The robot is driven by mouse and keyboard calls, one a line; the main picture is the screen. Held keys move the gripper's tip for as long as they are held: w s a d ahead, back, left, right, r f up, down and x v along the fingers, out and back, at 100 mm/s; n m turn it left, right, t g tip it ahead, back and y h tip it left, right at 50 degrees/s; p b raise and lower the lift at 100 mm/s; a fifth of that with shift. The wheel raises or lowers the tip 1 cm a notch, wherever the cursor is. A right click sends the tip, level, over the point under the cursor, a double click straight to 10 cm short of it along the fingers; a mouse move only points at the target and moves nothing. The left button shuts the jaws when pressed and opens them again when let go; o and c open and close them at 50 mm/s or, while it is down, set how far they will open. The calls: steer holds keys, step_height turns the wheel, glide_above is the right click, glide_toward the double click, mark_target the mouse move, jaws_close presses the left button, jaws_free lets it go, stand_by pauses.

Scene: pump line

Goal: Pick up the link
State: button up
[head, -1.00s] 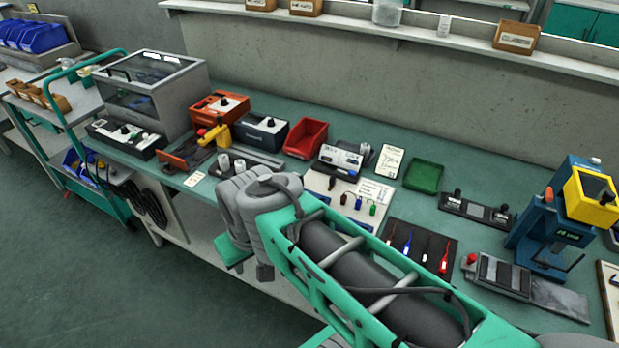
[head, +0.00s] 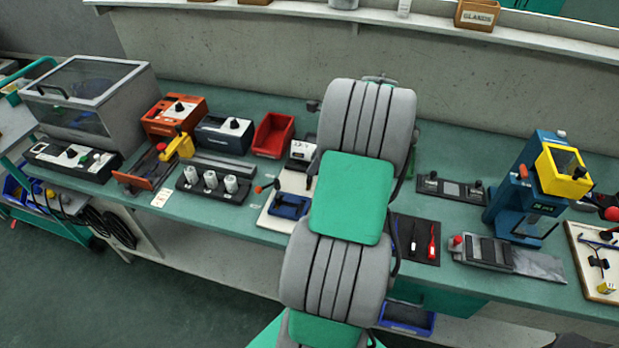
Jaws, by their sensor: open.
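I cannot make out which piece is the link. My arm's grey and green segments stand across the middle of the head view and hide part of the bench. My gripper is not visible. A pale board (head: 267,217) lies on the bench just left of my arm, with a blue fixture (head: 290,206) and a small orange-tipped part (head: 275,184) on it. The rest of this board is behind my arm. Another pale board (head: 587,268) at the right edge carries small dark parts and a yellow-tagged piece (head: 606,287).
A blue press (head: 526,187) with a yellow head stands right of my arm. A dark mat (head: 420,225) with tools lies nearer. A red bin (head: 273,136), an orange box (head: 174,117) and a clear-sided cabinet (head: 90,95) stand left. Bare bench shows along the back right.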

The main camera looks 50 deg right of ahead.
mark_target(310, 181)
steer(key=shift+m, duration=0.4)
steer(key=x, duration=0.7)
steer(key=shift+s+d+f, duration=0.25)
steer(key=shift+d+f, duration=0.05)
steer(key=shift+f, duration=0.25)
steer(key=shift+c, duration=0.4)
jaws_close()
steer(key=shift+r, duration=0.15)
